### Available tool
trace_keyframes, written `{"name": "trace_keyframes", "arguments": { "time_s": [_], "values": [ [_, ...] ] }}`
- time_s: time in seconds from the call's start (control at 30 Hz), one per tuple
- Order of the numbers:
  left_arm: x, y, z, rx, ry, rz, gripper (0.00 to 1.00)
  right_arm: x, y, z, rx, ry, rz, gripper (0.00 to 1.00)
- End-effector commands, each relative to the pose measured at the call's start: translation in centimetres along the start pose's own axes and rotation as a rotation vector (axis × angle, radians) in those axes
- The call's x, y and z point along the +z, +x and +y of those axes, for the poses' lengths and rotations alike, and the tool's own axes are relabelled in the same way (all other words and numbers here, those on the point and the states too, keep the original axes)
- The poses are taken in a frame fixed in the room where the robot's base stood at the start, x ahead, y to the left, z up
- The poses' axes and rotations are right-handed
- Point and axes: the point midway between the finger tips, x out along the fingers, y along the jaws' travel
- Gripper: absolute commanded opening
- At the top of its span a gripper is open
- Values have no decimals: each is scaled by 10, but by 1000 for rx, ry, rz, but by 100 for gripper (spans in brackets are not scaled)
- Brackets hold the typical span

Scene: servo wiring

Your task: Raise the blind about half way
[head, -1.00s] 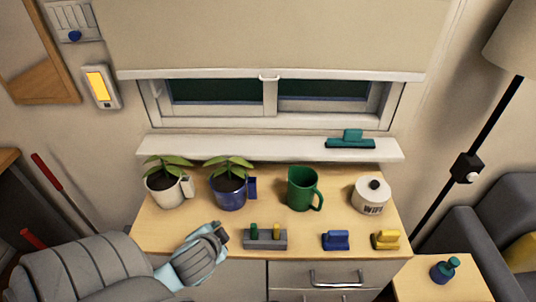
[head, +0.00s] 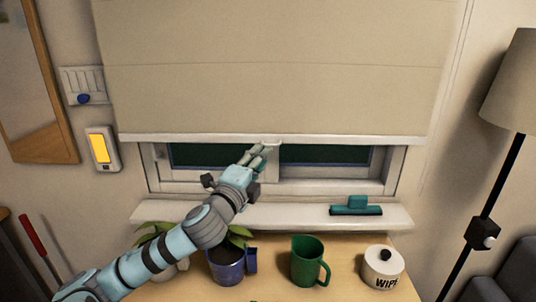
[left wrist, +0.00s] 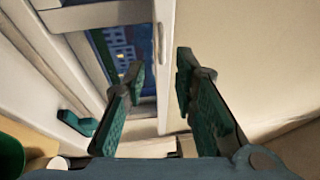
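The beige blind (head: 270,85) hangs over the upper part of the window (head: 330,156) and leaves a strip of dark glass below it. Its white bottom bar (head: 180,138) has a small pull tab (head: 273,143) at the middle. My left gripper (head: 259,153) is at the tab, just below the bar, with fingers pointing up and slightly right. In the left wrist view, the gripper's (left wrist: 160,70) green-padded fingers are apart, with the white bar (left wrist: 166,65) beyond the gap and the blind (left wrist: 240,60) to the right. I see nothing clearly held. My right gripper is not in view.
A teal squeegee-like item (head: 356,206) lies on the sill (head: 290,214). A floor lamp (head: 510,85) stands at right.

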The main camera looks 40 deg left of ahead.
Motion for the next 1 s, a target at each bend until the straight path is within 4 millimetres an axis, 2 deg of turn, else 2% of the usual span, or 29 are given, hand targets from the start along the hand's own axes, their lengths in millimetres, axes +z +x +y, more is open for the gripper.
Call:
{"name": "trace_keyframes", "arguments": {
  "time_s": [0.03, 0.1, 0.3, 0.57, 0.73, 1.0],
  "values": [
    [2, 15, -6, 0, -11, -7, 26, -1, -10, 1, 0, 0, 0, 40],
    [1, 31, -7, -1, -9, -3, 26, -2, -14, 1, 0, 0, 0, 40],
    [1, 54, -4, 1, 1, -2, 26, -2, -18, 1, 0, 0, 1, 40],
    [1, 56, -2, 2, 4, -2, 26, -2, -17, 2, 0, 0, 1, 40],
    [1, 56, -2, 2, 4, -2, 2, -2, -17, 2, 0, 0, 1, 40],
    [1, 56, -2, 2, 4, -2, 0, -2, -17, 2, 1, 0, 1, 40]
  ]
}}
